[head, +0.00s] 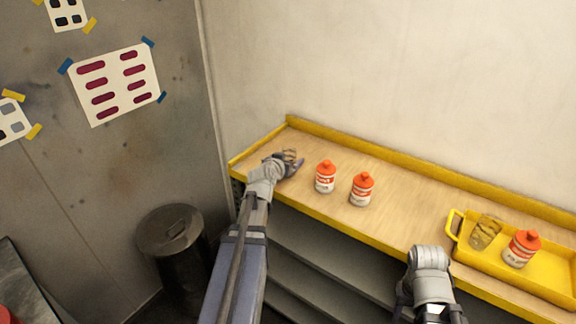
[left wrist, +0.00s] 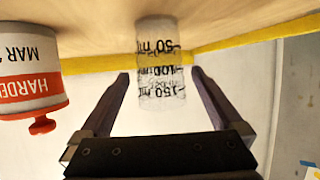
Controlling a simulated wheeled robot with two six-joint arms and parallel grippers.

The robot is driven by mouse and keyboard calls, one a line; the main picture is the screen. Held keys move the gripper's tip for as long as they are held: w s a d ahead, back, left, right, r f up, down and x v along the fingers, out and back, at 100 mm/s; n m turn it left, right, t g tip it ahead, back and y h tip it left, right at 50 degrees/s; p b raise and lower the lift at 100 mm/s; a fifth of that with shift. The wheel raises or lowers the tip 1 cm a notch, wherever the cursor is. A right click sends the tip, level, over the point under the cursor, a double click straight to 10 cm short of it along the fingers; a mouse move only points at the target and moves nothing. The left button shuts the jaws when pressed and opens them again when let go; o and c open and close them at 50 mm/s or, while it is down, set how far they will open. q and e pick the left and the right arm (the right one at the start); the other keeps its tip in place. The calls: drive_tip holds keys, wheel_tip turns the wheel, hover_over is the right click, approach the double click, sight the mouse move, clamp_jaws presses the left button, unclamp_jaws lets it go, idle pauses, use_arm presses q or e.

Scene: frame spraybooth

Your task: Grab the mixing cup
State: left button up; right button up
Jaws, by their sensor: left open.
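A clear mixing cup (left wrist: 160,90) with black measuring marks shows upside down in the left wrist view, between the two fingers of my left gripper (left wrist: 160,74). The fingers stand apart on either side, with a visible gap to the cup. In the head view the cup (head: 291,155) is small and partly hidden by my left gripper (head: 287,164) at the left end of the wooden shelf. My right gripper (head: 432,312) is at the bottom edge of the head view, partly cut off; its fingers are unclear.
Two white bottles with orange caps (head: 325,177) (head: 362,189) stand right of the left gripper; one is the hardener bottle (left wrist: 30,82). A yellow tray (head: 545,284) holds a yellowish cup (head: 484,232) and another bottle (head: 522,248). The shelf (head: 410,208) has a yellow raised edge.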

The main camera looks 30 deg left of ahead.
use_arm(q)
drive_tip(key=b+x, duration=0.1)
drive_tip(key=x, duration=0.1)
drive_tip(key=b+x, duration=0.1)
drive_tip(key=x, duration=0.2)
drive_tip(key=shift+s+f, duration=0.1)
drive_tip(key=shift+f, duration=0.25)
drive_tip(key=shift+s, duration=0.1)
drive_tip(key=shift+c, duration=0.6)
drive_tip(key=c, duration=1.3)
drive_tip(key=shift+r, duration=0.15)
wheel_tip(320, 180, up, 10)
drive_tip(key=p, duration=1)
